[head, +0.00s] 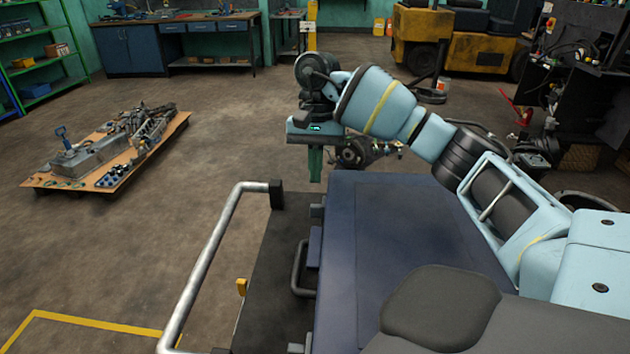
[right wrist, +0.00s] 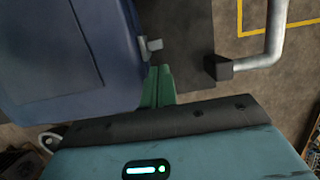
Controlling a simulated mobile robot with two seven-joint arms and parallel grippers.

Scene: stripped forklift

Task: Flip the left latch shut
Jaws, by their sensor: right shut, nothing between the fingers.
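A dark blue case (head: 430,225) lies on a black platform, with its front side along the left. A small grey latch (head: 317,211) sticks out of that side near the far corner; it also shows in the right wrist view (right wrist: 151,46). A second latch (head: 296,348) is at the near end, partly cut off by the frame. My right gripper (head: 315,178) points down just beyond the far corner, its green fingers (right wrist: 157,88) together and empty. They look close to the far latch, apart from it in the wrist view. My left gripper is not in view.
A grey carrying handle (head: 300,270) stands out from the case's side between the latches. A metal rail (head: 215,255) with a black bracket runs along the platform (head: 268,270). A pallet with machine parts (head: 110,150) lies on the floor, which is otherwise largely clear.

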